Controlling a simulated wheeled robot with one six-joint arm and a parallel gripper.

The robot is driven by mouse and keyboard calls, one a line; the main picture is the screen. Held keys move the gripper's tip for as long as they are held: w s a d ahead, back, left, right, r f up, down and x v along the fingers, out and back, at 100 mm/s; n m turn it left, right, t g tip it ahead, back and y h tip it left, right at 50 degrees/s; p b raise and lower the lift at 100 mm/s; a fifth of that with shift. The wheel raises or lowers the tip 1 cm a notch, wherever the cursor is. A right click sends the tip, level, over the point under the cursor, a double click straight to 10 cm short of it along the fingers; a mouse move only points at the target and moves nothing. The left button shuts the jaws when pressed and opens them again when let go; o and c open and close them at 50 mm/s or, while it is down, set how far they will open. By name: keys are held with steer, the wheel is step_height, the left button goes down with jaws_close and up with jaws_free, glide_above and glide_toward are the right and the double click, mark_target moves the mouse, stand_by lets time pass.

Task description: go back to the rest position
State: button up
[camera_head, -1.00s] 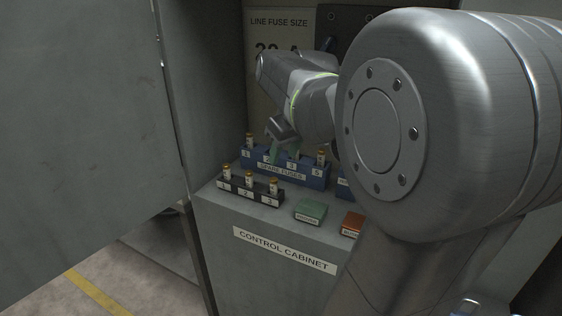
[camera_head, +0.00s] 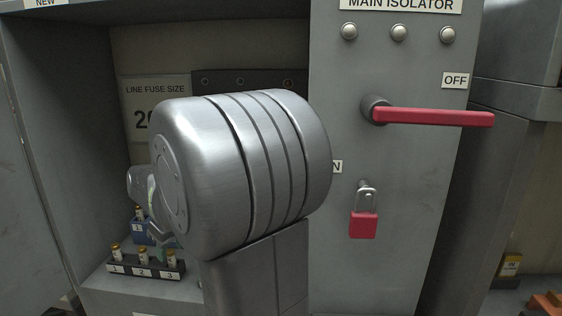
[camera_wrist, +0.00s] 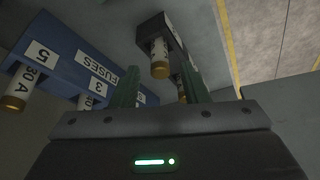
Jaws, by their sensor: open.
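My gripper (camera_wrist: 160,72) is open in the wrist view, its two green fingers apart. A fuse with a gold cap (camera_wrist: 160,58) shows in the gap between the fingertips, standing in a black block (camera_wrist: 153,27); it looks beyond them and not gripped. In the head view my own arm covers most of the gripper. The black block (camera_head: 118,267) there holds fuses at positions 1, 2 and 3. The blue spare fuses block (camera_head: 139,230) behind it is partly hidden; in the wrist view it (camera_wrist: 60,47) fills the upper left, with several fuses.
The cabinet's isolator panel (camera_head: 400,75) stands to the right of my arm. Its red handle (camera_head: 435,117) points right beneath the OFF label (camera_head: 455,80). A red padlock (camera_head: 363,224) hangs below. A fuse size sign (camera_head: 155,91) is on the back wall.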

mark_target(171, 251)
steer(key=x, duration=0.3)
steer(key=shift+f, duration=0.3)
step_height(171, 251, up, 3)
steer(key=shift+f, duration=0.2)
steer(key=shift+r, duration=0.5)
